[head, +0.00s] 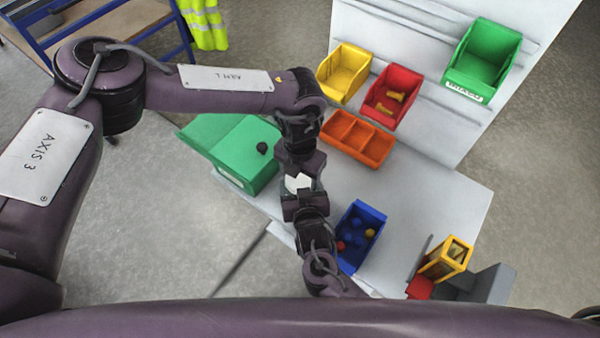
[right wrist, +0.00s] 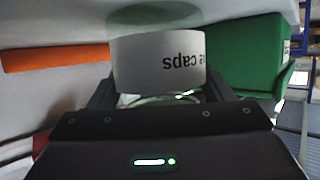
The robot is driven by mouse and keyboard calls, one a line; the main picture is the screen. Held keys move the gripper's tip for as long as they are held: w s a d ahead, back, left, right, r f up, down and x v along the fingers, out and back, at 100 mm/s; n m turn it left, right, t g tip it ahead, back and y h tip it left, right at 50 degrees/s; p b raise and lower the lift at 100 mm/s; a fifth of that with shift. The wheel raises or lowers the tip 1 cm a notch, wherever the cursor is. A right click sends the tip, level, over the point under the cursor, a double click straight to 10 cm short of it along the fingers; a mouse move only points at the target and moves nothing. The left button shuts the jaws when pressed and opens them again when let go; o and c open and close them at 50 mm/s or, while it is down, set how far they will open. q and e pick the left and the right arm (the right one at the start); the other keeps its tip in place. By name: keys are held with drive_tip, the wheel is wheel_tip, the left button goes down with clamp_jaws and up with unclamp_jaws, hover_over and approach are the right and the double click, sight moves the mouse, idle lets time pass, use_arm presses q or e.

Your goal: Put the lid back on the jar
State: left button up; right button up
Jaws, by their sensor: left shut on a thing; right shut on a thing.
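My two grippers meet near the middle of the head view, above the table, with a white jar (head: 298,183) between them. In the right wrist view the jar (right wrist: 160,62) has a white label ending in "e caps", upside down in the picture, with clear glass beyond both label edges. My right gripper (head: 304,200) is shut on the jar, with a dark finger on each side of it. My left gripper (head: 299,172) comes from the far side and is shut at the jar; what it holds is hidden. I cannot make out the lid.
A blue bin (head: 346,258) with small parts is close on the right. An orange tray (head: 372,158) lies behind. A yellow holder (head: 434,270) is at right. Table between is clear.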

use_arm(q)
drive_tip(key=o, duration=1)
drive_tip(key=shift+c, duration=0.2)
drive_tip(key=shift+d+r, duration=0.1)
drive_tip(key=shift+r, duration=2.15)
drive_tip(key=shift+c, duration=0.4)
